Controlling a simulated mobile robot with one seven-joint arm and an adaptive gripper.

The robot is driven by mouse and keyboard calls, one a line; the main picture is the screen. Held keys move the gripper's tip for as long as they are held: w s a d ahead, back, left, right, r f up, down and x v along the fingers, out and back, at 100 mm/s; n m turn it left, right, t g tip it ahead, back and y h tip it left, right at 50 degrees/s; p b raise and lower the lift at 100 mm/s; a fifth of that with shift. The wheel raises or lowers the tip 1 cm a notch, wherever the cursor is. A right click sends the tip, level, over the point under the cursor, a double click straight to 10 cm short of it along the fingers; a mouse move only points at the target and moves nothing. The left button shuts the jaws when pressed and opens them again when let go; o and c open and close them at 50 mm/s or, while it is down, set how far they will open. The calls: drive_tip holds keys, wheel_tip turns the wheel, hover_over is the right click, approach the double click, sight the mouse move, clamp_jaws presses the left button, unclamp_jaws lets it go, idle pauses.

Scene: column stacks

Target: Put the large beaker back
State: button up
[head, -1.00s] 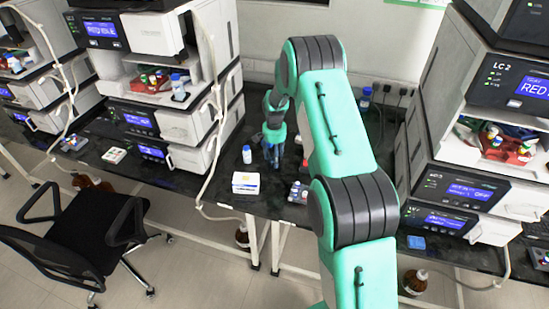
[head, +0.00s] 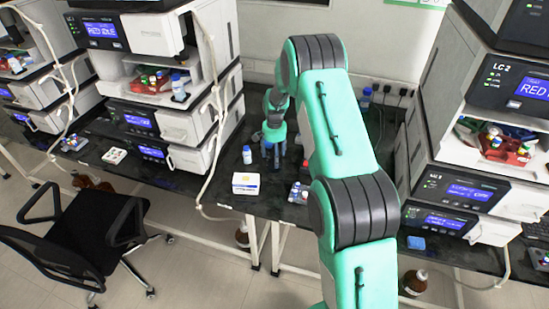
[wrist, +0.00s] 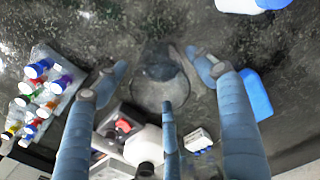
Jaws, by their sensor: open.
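The large beaker (wrist: 160,82) is a clear glass vessel seen in the wrist view, on the dark bench between my fingertips. My gripper (wrist: 157,76) is open, with blue fingers spread to the left and right of the beaker and a third finger in front of it. I cannot tell whether any finger touches the glass. In the head view my gripper (head: 273,158) points down over the bench between the instrument stacks. The beaker cannot be made out there.
A rack of colour-capped vials (wrist: 40,95) lies left in the wrist view. A blue object (wrist: 257,94) is close by the right finger. In the head view, a blue-capped bottle (head: 247,155) and a white box (head: 245,180) stand left of my gripper. Instrument stacks (head: 185,130) flank the bench.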

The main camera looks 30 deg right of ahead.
wheel_tip(320, 180, up, 11)
drive_tip(key=p, duration=0.2)
drive_tip(key=shift+r, duration=0.15)
idle(0.5)
drive_tip(key=s+a+r+n+t, duration=0.1)
drive_tip(key=s+a+r, duration=0.4)
drive_tip(key=r, duration=0.4)
drive_tip(key=s+a+r+n+t, duration=0.15)
drive_tip(key=s+a+r, duration=0.25)
drive_tip(key=s+r, duration=0.45)
drive_tip(key=s+a+r+n, duration=0.2)
drive_tip(key=s+a+r, duration=0.2)
drive_tip(key=r, duration=0.6)
drive_tip(key=s+a+r+n+t, duration=0.1)
drive_tip(key=s+a+r, duration=0.1)
drive_tip(key=s, duration=0.8)
drive_tip(key=s+a+r+n+t, duration=0.1)
drive_tip(key=s+a, duration=0.3)
drive_tip(key=s, duration=0.6)
drive_tip(key=s+a+r+n+t, duration=0.1)
drive_tip(key=s+a+r+n, duration=0.1)
drive_tip(key=s, duration=0.8)
drive_tip(key=shift+s+a+r+n, duration=0.15)
drive_tip(key=shift+a+r+n, duration=0.2)
drive_tip(key=shift+a+n, duration=0.35)
